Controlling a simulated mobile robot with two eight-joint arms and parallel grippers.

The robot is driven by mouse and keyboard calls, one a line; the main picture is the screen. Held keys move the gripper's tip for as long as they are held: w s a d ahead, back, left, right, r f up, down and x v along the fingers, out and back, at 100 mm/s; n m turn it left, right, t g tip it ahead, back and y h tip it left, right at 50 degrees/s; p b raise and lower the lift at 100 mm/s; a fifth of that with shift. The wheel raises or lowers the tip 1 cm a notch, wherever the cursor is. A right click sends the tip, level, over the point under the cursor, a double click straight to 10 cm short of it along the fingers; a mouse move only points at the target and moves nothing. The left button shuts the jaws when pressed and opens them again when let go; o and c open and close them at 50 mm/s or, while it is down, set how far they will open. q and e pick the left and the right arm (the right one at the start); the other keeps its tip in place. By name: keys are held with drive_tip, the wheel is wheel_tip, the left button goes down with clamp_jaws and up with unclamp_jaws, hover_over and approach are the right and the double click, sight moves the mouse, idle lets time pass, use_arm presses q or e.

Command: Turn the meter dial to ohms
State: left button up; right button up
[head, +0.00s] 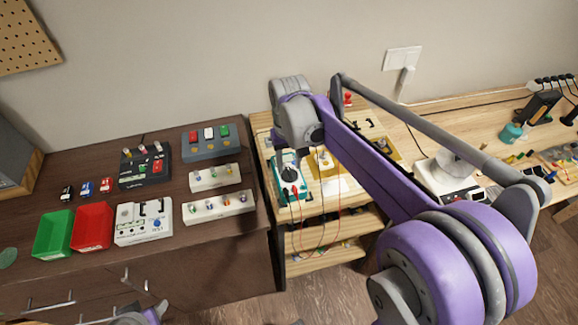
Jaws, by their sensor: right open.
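The meter (279,188) is a teal-edged box lying on the light wooden bench, left of the picture's middle. Red and black leads run from its lower part and hang over the bench front. My right arm reaches in from the lower right, and my right gripper (289,172) points down over the meter's upper part. It is open. The dial is largely hidden under the dark fingers, so I cannot read its setting or tell whether the fingers touch it. A purple part of mine shows at the bottom left edge; my left gripper is not visible.
A dark cabinet on the left carries a green bin (53,234), a red bin (91,227), a white test box (143,222) and small switch panels. A white scale (437,188) stands on the right bench. Thin red wires (330,238) hang across the shelves below the meter.

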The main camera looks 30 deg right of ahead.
drive_tip(key=shift+f, duration=0.8)
clamp_jaws()
